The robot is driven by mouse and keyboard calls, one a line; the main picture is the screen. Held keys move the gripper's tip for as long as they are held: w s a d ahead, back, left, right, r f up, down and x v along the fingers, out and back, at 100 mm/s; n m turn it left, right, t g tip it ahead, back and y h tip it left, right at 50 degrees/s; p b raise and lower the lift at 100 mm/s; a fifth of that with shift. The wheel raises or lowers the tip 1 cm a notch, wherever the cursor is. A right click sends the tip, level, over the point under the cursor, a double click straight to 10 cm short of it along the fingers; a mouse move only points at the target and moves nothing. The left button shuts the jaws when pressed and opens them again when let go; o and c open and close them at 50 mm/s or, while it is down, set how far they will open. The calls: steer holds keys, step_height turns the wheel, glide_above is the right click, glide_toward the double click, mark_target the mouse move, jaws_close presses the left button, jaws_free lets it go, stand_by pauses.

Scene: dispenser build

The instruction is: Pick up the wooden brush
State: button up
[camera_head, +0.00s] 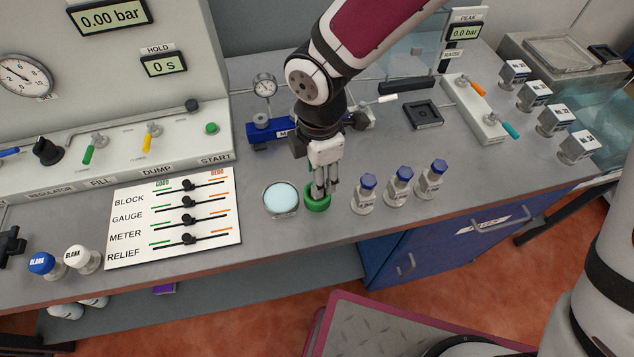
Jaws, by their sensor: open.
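I cannot make out a wooden brush in this view. My gripper (321,190) points down over a small round green holder (318,205) near the front of the grey bench. Its fingers are open, with the tips at or just inside the holder's rim; the exact contact is too small to tell. The fingers hide most of the holder's inside, so I cannot tell whether anything stands between them.
A dish with pale blue contents (281,198) stands close left of the holder. Several blue-capped bottles, the nearest one (365,194), stand to the right. A white label board (174,219) lies left. A blue gauge block (268,130) stands behind.

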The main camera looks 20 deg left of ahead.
steer(key=shift+f, duration=0.8)
steer(key=shift+c, duration=0.6)
jaws_close()
steer(key=shift+r, duration=0.1)
